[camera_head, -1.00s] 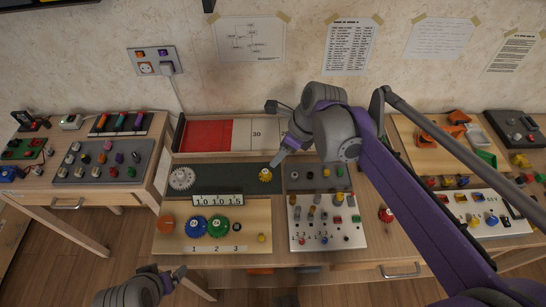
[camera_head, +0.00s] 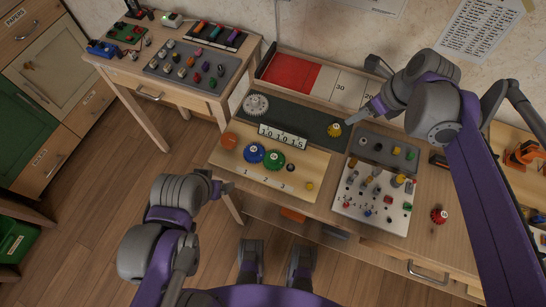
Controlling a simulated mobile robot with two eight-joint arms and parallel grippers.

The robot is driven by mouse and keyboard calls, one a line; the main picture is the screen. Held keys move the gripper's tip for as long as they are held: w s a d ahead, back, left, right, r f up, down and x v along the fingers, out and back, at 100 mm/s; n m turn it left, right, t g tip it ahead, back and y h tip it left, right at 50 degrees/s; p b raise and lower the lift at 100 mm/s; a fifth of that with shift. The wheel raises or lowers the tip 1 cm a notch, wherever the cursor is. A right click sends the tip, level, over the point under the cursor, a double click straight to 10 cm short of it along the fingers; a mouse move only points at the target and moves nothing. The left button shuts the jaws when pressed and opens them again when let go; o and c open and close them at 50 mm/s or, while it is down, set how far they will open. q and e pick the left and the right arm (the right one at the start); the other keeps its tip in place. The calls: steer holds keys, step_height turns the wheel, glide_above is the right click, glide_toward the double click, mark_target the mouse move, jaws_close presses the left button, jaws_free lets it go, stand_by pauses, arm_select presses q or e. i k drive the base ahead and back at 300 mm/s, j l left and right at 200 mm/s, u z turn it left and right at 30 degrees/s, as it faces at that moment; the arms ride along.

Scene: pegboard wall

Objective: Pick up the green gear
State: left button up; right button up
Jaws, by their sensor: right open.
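The green gear (camera_head: 275,159) sits on the light wooden board (camera_head: 305,178) on the middle table, between a blue gear (camera_head: 253,153) and a small dark gear (camera_head: 290,168). My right gripper (camera_head: 370,109) is open and empty, above the dark strip near the yellow gear (camera_head: 334,130), behind and to the right of the green gear. My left gripper (camera_head: 224,188) is low at the table's front left, in front of the wooden board and apart from the green gear. Its fingers are too small to tell open from shut.
An orange gear (camera_head: 228,140) lies at the board's left end. A counter block (camera_head: 282,137) stands behind the green gear. A white peg panel (camera_head: 372,200) with several pegs is to the right. A red knob (camera_head: 439,216) stands near the front edge. A side table (camera_head: 150,80) is at left.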

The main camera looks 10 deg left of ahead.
mark_target(274, 160)
steer(key=k+j+z, duration=0.15)
steer(key=z, duration=0.2)
steer(key=k+j+z, duration=0.2)
steer(key=z, duration=0.15)
steer(key=k+j+z, duration=0.35)
steer(key=i+l, duration=0.05)
steer(key=i, duration=0.05)
